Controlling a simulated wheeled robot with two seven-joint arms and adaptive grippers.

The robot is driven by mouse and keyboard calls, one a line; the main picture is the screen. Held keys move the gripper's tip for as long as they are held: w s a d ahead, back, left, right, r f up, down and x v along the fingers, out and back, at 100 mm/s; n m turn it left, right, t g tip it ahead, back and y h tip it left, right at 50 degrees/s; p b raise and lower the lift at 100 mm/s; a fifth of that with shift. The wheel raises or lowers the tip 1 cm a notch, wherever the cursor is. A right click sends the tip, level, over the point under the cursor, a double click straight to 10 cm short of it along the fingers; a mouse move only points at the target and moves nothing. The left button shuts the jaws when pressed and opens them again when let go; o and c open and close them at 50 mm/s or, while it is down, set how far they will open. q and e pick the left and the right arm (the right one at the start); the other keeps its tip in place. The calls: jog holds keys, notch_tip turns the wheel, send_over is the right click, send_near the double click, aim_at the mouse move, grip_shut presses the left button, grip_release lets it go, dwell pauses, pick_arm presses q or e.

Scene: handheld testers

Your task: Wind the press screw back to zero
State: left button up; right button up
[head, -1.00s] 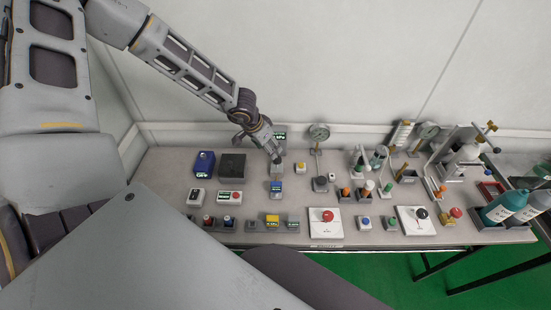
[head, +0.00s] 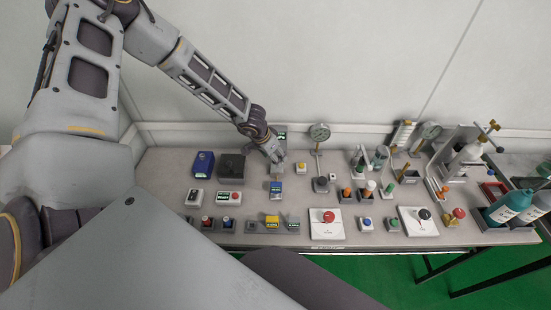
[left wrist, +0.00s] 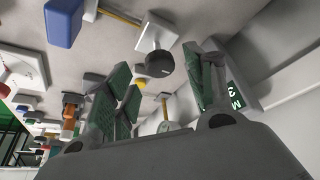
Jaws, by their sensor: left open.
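My left gripper (head: 277,158) is at the back of the bench, above a small pale block (head: 278,171) in front of a dark display with green characters (head: 280,135). In the left wrist view the gripper (left wrist: 160,95) is open and empty. A round black knob (left wrist: 158,65) on a pale block (left wrist: 156,36) shows beyond the gap between its fingers, apart from them. This knob looks like the press screw, but I cannot be sure. Its markings are not readable. The gripper hides part of the block in the head view. My right gripper is not in view.
A blue handheld tester (head: 276,188) stands just in front of the gripper. A dial gauge (head: 319,132) on a post and a yellow-topped button box (head: 300,167) stand to its right. A dark box (head: 231,167) is to its left. Bottles (head: 507,207) stand far right.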

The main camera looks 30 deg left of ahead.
pick_arm(q)
jog(key=shift+x, duration=1.1)
